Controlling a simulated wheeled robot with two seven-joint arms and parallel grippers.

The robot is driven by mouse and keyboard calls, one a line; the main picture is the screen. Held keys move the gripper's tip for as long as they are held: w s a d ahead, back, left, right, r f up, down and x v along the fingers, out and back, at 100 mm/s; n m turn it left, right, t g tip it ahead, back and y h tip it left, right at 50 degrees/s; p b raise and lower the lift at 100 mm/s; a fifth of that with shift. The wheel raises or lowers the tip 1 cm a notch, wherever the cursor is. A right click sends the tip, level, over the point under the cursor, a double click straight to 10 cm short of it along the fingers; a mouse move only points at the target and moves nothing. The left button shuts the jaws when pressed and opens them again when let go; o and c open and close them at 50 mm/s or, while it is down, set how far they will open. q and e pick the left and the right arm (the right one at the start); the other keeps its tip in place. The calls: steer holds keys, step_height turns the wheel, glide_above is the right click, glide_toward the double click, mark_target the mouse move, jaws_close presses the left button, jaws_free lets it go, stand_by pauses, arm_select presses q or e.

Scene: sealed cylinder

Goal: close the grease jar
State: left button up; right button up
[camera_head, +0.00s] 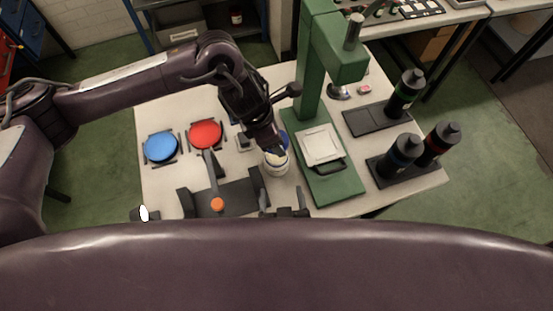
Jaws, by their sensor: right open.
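A small white jar (277,168) with some blue on it stands on the table, left of the green press. My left gripper (272,150) comes down from above at the jar's top and hides part of it. I cannot tell whether its fingers are shut on something there. A blue disc (161,147) and a red disc (205,134), perhaps lids, lie on dark holders at the left of the table. My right gripper (284,210) shows at the table's front edge, open, with its dark fingers apart and nothing seen between them.
A dark fixture (238,196) with an orange-knobbed lever (217,204) stands at the front. The green press (338,185) holds a white square plate (321,146). Black bottles (402,150) stand in dark trays at the right. Bare table (160,190) lies at the front left.

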mark_target(277, 163)
arm_select(q)
steer(key=shift+w, duration=0.2)
arm_select(e)
steer(key=x, duration=1.2)
steer(key=shift+w+f, duration=0.1)
arm_select(q)
steer(key=shift+f, duration=0.1)
arm_select(e)
steer(key=c, duration=1)
arm_select(q)
steer(key=shift+d+f, duration=0.1)
steer(key=shift+f, duration=2.3)
arm_select(e)
steer(key=shift+c, duration=0.2)
arm_select(q)
steer(key=shift+f, duration=0.1)
steer(key=shift+f, duration=0.75)
steer(key=shift+f, duration=0.6)
